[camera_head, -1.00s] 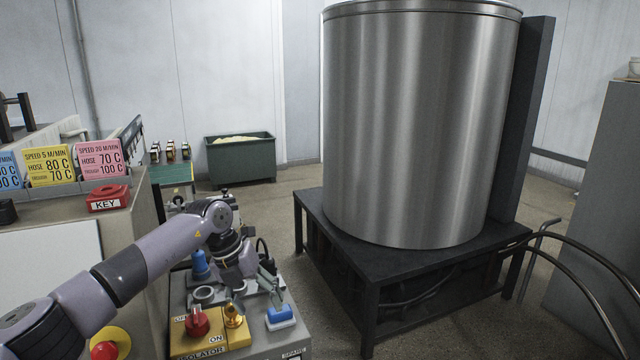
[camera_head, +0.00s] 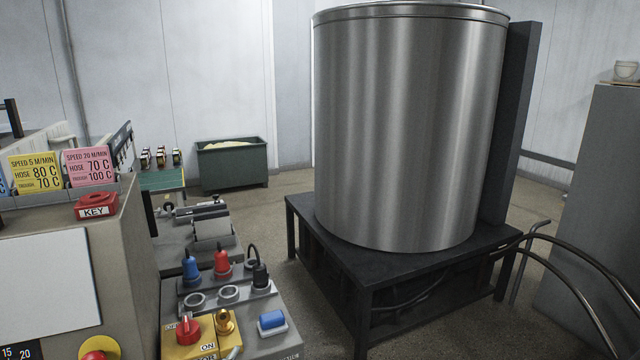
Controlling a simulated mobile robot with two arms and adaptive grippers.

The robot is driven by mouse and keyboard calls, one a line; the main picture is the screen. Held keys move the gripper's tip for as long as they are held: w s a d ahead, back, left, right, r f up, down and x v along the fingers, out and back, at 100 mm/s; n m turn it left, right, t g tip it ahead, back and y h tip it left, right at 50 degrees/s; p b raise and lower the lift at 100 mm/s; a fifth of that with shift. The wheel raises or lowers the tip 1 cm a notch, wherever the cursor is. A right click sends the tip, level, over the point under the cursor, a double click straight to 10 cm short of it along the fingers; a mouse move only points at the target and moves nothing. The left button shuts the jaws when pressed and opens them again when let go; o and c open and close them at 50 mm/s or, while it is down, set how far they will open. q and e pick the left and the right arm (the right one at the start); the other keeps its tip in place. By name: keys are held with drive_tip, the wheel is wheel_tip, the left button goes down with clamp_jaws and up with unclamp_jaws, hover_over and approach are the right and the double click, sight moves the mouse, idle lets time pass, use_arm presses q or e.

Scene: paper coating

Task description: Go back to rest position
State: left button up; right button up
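Neither of my grippers nor any part of my arms shows in the head view now. The control panel (camera_head: 262,346) at the lower left is unobstructed. It carries a red knob (camera_head: 188,330) on a yellow isolator box, a brass fitting (camera_head: 225,323), a blue switch (camera_head: 272,320), and blue (camera_head: 190,268), red (camera_head: 222,263) and black (camera_head: 260,275) plugs.
A large steel drum (camera_head: 410,130) stands on a dark metal table (camera_head: 375,283). Black hoses (camera_head: 575,240) run right to a grey cabinet (camera_head: 590,210). A machine cabinet with a red KEY box (camera_head: 95,206) stands left. A green bin (camera_head: 232,165) is behind; bare floor lies between.

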use_arm(q)
drive_tip(key=s+a+f+n+g+y, duration=0.15)
drive_tip(key=s+a+f+g, duration=0.4)
drive_tip(key=s, duration=0.85)
drive_tip(key=s+a+f+n+g, duration=0.25)
drive_tip(key=s+f+g, duration=0.45)
drive_tip(key=s, duration=0.6)
drive_tip(key=s+f, duration=0.3)
drive_tip(key=f, duration=2.6)
drive_tip(key=s+a+f+g, duration=0.1)
drive_tip(key=s+a+f, duration=0.1)
drive_tip(key=s+f, duration=1.2)
drive_tip(key=shift+s+a+f+g, duration=0.15)
drive_tip(key=shift+s+a+g, duration=0.15)
drive_tip(key=shift+s, duration=0.7)
